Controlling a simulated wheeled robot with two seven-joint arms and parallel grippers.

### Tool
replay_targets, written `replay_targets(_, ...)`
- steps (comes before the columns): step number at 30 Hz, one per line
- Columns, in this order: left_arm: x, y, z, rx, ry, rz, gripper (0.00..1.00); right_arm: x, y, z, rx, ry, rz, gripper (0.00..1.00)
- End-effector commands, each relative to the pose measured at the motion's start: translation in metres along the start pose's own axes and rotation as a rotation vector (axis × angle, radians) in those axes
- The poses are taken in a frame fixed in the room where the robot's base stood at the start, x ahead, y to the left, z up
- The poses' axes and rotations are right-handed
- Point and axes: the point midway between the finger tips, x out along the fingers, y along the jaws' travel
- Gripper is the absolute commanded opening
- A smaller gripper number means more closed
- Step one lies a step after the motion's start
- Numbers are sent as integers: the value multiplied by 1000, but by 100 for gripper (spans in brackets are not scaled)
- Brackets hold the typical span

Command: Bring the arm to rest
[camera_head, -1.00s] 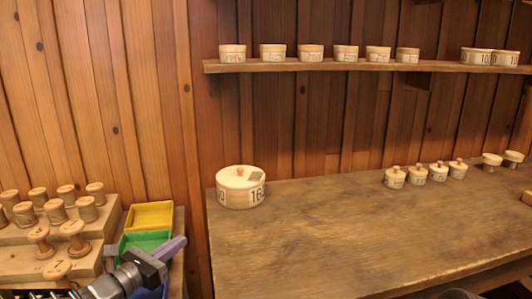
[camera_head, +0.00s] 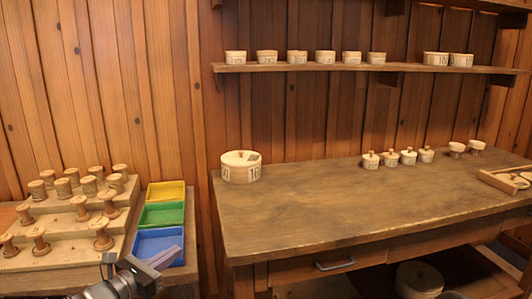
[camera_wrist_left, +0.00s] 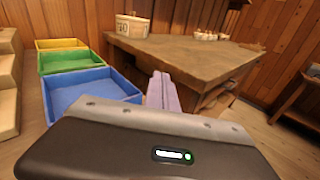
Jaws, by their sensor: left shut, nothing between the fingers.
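My left gripper (camera_head: 165,258) is at the bottom of the head view, just in front of the blue tray. Its purple fingers are shut together with nothing between them, as the left wrist view (camera_wrist_left: 162,92) also shows. The blue tray (camera_head: 157,243) looks empty, with the green tray (camera_head: 161,214) and the yellow tray (camera_head: 166,193) behind it. My right gripper is not in view.
Several wooden spools stand on a stepped stand (camera_head: 62,254) at left. A wooden workbench (camera_head: 330,208) carries a large round box (camera_head: 240,167) and several small lidded pots. A shelf (camera_head: 300,68) holds several round boxes. The bench's middle is clear.

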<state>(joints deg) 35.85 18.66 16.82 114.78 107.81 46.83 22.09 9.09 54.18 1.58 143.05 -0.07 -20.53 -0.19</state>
Motion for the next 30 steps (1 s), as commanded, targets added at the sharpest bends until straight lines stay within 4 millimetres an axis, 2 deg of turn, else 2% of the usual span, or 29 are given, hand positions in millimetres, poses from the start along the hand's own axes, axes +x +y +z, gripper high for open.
replay_targets(8, -7, -20, -55, 160, 190, -70, 0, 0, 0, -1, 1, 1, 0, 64)
replay_targets(11, -15, -29, -83, 232, 277, -110, 0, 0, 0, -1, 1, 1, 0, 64)
replay_targets(17, -41, -60, -158, 433, 495, -259, 0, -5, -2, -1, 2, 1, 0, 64)
replay_targets(20, -66, -87, -206, 603, 632, -402, 0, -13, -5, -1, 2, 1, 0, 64)
replay_targets(21, -81, -101, -228, 702, 689, -485, 0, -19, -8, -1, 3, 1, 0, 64)
replay_targets(24, -118, -138, -273, 1009, 780, -735, 0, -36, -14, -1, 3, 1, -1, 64)
replay_targets(27, -146, -178, -296, 1341, 744, -982, 0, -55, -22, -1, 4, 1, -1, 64)
replay_targets(29, -156, -208, -301, 1530, 657, -1115, 0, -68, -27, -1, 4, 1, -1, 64)
replay_targets(30, -163, -230, -300, 1642, 575, -1195, 0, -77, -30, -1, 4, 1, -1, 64)
